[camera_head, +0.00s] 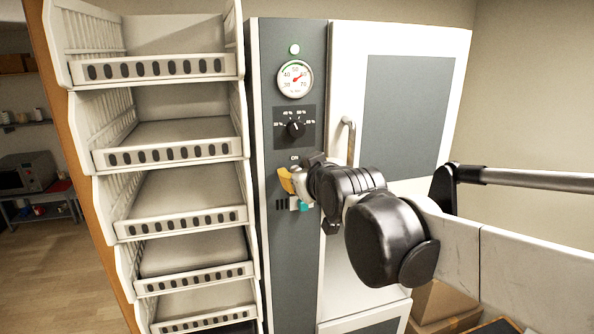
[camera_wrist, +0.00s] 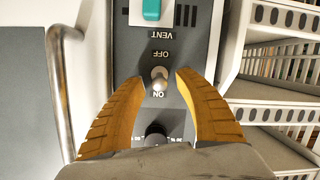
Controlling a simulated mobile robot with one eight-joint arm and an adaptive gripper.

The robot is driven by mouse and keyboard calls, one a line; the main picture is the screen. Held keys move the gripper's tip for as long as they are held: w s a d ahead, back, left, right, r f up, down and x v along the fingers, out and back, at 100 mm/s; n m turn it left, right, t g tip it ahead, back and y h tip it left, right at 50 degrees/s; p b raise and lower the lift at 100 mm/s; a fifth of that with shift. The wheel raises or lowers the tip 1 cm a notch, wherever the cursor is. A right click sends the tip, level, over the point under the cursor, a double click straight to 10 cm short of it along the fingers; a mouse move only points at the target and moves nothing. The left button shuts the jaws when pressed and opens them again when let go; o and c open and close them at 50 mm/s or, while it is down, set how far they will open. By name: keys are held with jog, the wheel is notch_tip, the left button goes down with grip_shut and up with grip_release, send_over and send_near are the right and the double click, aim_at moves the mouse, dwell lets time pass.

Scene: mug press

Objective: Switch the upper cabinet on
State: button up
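The upper cabinet (camera_head: 402,100) is white with a grey door panel and a dark grey control strip (camera_head: 267,70). In the wrist view, upside down, a metal toggle switch (camera_wrist: 160,76) sits between the OFF and ON labels; its lever appears to point toward ON, though the viewing angle leaves this uncertain. My gripper (camera_wrist: 161,78) is open, its two yellow fingers on either side of the switch with gaps visible. In the head view, my gripper (camera_head: 287,180) is at the strip just below the ON label and hides the switch.
A gauge (camera_head: 295,79) and black dial (camera_head: 295,128) are above the switch. A teal VENT slider (camera_wrist: 152,9) is below it. The door handle (camera_head: 350,140) stands out close right of the strip. White shelf bins (camera_head: 175,155) stand close left.

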jog(key=v, duration=1.2)
jog(key=s+d+f+m+g+h+b, duration=0.1)
jog(key=s+d+f+b, duration=0.4)
jog(key=f+b, duration=0.6)
jog(key=s+d+f+m+g+h+b, duration=0.2)
jog(key=f+b, duration=1)
jog(key=f, duration=1.6)
jog(key=s+d+f+m+g+h+b, duration=0.1)
jog(key=s+d+f+m+g+b, duration=0.2)
jog(key=s+d+f+b, duration=0.5)
notch_tip(320, 180, down, 12)
jog(key=s+g+b, duration=0.1)
jog(key=b, duration=0.2)
jog(key=shift+s+b, duration=0.2)
jog(key=shift+b, duration=0.2)
